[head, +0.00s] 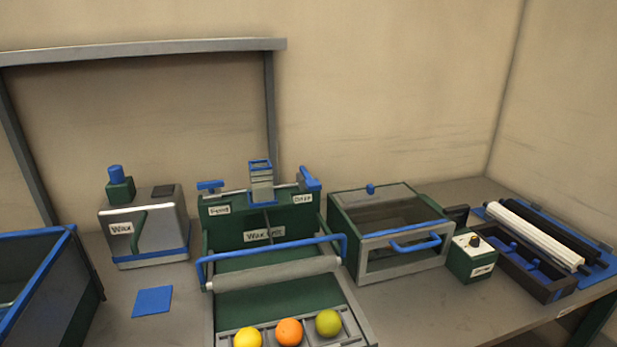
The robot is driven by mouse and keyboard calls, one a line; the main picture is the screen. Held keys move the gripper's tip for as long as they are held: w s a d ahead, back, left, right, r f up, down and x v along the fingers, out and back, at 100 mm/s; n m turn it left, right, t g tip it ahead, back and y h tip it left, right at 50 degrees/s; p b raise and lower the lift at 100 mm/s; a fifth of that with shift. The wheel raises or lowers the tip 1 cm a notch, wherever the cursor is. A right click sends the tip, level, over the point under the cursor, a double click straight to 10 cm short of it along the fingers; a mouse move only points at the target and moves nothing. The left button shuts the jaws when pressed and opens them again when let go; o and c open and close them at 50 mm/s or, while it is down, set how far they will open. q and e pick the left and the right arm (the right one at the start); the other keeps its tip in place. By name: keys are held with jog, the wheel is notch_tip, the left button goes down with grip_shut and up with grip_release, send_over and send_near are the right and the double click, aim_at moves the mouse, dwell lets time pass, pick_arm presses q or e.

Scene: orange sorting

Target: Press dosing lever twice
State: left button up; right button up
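The green central unit (220,239) has a blue lever-like part (310,178) at its top right, above a small label (302,198) too small to read surely. Another blue handle (210,186) sits at its top left above a label that seems to read "Feed". A metal chute with a blue rim (260,166) stands between them. I cannot tell for certain which part is the dosing lever. A yellow fruit (247,339), an orange (289,332) and a green fruit (328,323) lie on the unit's front tray. Neither gripper is in view.
A metal box labelled "Wax" (168,222) and a blue pad (152,301) are at left, beside a blue-rimmed bin (32,290). A glass-topped box (405,262), a small knobbed box (473,262) and a roller unit (530,235) stand at right.

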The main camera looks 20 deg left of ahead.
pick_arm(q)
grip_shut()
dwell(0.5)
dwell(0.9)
